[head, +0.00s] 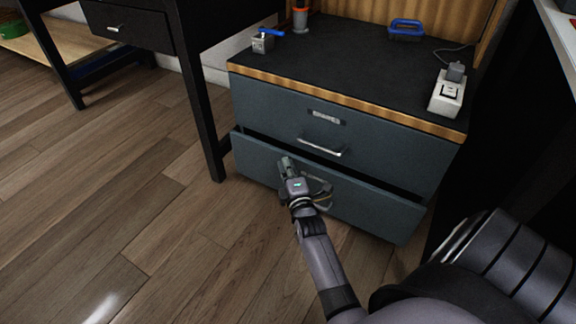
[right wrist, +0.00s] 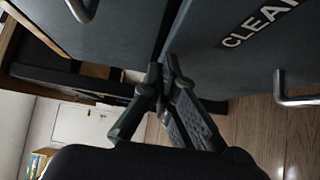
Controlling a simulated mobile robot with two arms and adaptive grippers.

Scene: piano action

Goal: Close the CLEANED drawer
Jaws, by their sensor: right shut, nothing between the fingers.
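The CLEANED drawer (head: 370,208) is the lower drawer of a dark grey-blue cabinet. It stands slightly out, with a dark gap above its front. In the right wrist view its front (right wrist: 240,65) shows part of the label, "CLEAN", and a metal handle (right wrist: 292,101). My right gripper (head: 285,163) is shut and empty at the left part of this drawer front. In the right wrist view the fingertips (right wrist: 164,72) are close together near the drawer's upper edge; whether they touch it I cannot tell. My left gripper is not in view.
The upper drawer (head: 390,142) looks shut and has a metal handle (head: 322,149). The black cabinet top (head: 350,55) holds a white power strip (head: 447,92) and a blue-handled tool (head: 267,38). A black table leg (head: 205,125) stands at the left. The wooden floor in front is clear.

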